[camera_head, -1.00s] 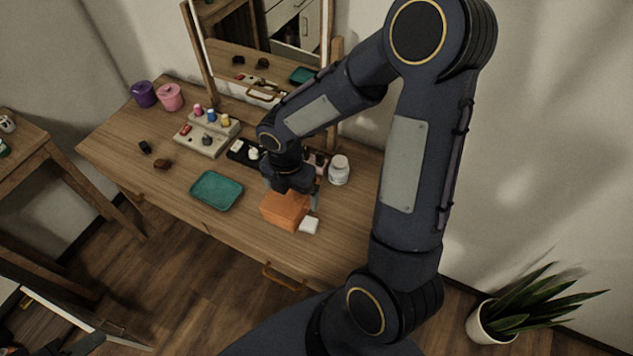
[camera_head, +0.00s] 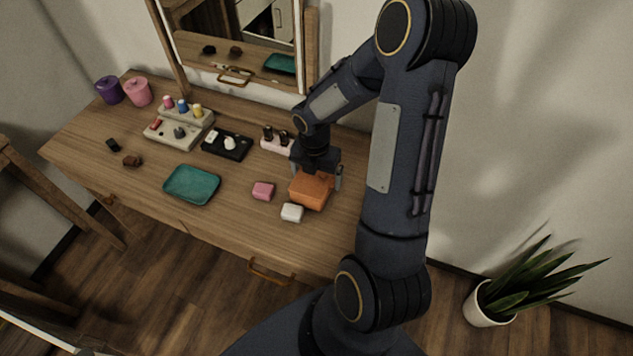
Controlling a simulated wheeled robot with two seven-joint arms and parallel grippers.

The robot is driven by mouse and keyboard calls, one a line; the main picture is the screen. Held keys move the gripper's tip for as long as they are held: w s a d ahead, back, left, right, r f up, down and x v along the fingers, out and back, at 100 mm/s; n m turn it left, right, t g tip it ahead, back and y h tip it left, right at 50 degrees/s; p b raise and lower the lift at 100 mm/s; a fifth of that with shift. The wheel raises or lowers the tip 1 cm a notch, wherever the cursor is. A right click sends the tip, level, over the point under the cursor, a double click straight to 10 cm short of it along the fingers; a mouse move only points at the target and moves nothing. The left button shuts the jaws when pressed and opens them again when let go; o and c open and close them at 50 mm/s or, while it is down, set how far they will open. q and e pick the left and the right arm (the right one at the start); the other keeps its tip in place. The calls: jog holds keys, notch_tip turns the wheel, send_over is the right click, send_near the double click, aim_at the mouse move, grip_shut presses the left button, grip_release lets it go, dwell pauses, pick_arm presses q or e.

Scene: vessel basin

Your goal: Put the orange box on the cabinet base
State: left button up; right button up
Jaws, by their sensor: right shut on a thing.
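The orange box (camera_head: 312,192) is at the right end of the wooden dressing table. My right gripper (camera_head: 317,178) is above it, pointing down, with its fingers on both sides, shut on the box. I cannot tell whether the box touches the tabletop or is a little above it. I cannot make out the cabinet base for certain; only a pale edge (camera_head: 38,335) of some furniture shows at the lower left. My left gripper is not in view.
A white block (camera_head: 292,212) and a pink block (camera_head: 263,191) lie close to the box. A teal tray (camera_head: 192,185), a black tray (camera_head: 227,145) and a rack (camera_head: 180,128) stand further left. A mirror (camera_head: 235,60) is behind. A potted plant (camera_head: 490,305) stands right.

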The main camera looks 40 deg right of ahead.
jog(key=shift+f, duration=0.8)
jog(key=shift+r, duration=0.2)
jog(key=shift+f, duration=0.2)
jog(key=o, duration=0.8)
jog(key=shift+o, duration=0.2)
jog(key=shift+r, duration=0.15)
